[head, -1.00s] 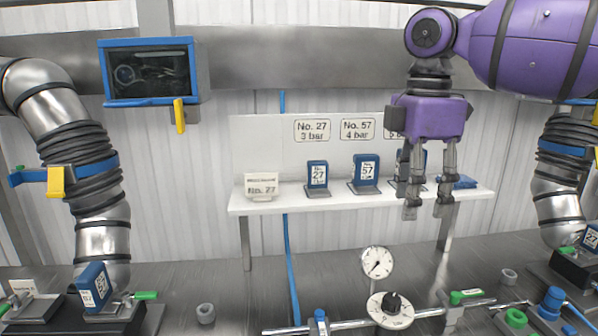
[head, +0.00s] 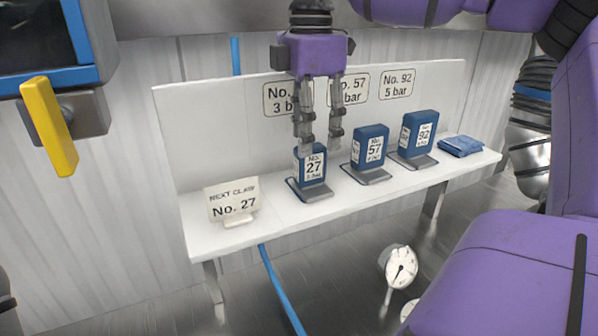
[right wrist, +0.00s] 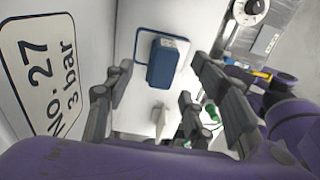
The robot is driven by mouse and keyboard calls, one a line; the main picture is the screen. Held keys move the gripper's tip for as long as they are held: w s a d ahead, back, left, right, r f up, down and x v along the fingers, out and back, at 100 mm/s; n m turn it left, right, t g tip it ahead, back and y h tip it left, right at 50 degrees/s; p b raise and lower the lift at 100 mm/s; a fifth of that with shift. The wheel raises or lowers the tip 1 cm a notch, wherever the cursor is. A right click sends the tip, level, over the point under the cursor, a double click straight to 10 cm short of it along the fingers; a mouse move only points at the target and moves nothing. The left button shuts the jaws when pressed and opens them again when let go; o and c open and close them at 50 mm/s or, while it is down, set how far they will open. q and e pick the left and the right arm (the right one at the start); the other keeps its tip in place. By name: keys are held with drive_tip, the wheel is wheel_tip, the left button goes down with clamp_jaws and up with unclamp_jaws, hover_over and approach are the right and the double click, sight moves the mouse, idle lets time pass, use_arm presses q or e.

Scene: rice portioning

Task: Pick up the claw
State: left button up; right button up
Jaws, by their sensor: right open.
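The claw No. 27 (head: 314,171), a blue block with a white label on a grey foot, stands upright on the white shelf (head: 275,219). My right gripper (head: 319,143) points down at the top of this claw. Its two fingers are apart, with nothing held. In the head view the fingertips overlap the claw's top edge; I cannot tell whether they touch it. A blue block (right wrist: 163,65) shows between and beyond the fingers in the right wrist view. A card (head: 233,201) reading "Next claw No. 27" stands left of the claw. My left gripper is not in view.
Claws No. 57 (head: 369,150) and No. 92 (head: 417,135) stand to the right on the shelf, then a folded blue cloth (head: 460,146). The shelf's back panel (head: 215,120) rises close behind the gripper. A gauge (head: 399,267) stands below.

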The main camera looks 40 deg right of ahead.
sight(309, 163)
wheel_tip(309, 163, down, 7)
drive_tip(key=shift+r+p, duration=0.15)
drive_tip(key=shift+p, duration=0.15)
drive_tip(key=shift+s, duration=0.1)
clamp_jaws()
